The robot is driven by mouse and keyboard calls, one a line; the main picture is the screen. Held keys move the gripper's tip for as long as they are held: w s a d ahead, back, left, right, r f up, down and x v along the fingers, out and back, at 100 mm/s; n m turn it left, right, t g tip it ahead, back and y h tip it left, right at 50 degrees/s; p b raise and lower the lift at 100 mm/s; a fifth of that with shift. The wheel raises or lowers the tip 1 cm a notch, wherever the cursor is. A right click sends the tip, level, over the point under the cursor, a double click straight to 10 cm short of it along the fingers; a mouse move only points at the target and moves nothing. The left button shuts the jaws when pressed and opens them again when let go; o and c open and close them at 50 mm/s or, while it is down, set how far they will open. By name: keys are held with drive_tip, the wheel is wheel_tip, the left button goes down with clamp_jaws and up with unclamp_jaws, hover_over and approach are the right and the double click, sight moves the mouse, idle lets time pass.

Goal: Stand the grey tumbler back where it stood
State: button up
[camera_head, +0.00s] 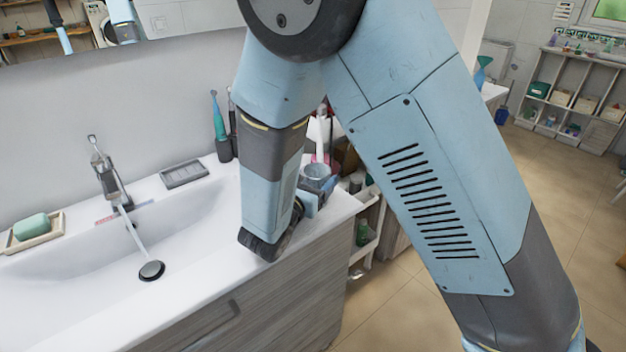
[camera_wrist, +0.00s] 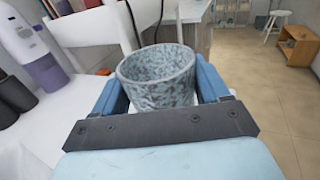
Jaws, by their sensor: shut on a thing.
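The grey tumbler (camera_wrist: 158,82) is speckled and open at the top. In the wrist view it stands roughly upright between the two blue fingers of my gripper (camera_wrist: 165,88), which is shut on it. In the head view the tumbler (camera_head: 316,177) shows near the right end of the white washbasin counter (camera_head: 205,262), partly behind my arm. My gripper (camera_head: 312,196) is partly hidden there too. I cannot tell whether the tumbler's base touches a surface, as its lower part is hidden.
The basin has a tap (camera_head: 112,180), a soap dish (camera_head: 32,236) at left and a grey tray (camera_head: 184,174) at the back. Electric toothbrushes (camera_head: 220,125) stand behind my arm. A white cart (camera_head: 368,225) with items is beside the counter's right end. Floor at right is clear.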

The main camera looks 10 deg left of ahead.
drive_tip(key=shift+f, duration=0.1)
drive_tip(key=o, duration=1.1)
drive_tip(key=shift+c, duration=0.2)
drive_tip(key=v, duration=1.2)
drive_tip(key=shift+r, duration=0.25)
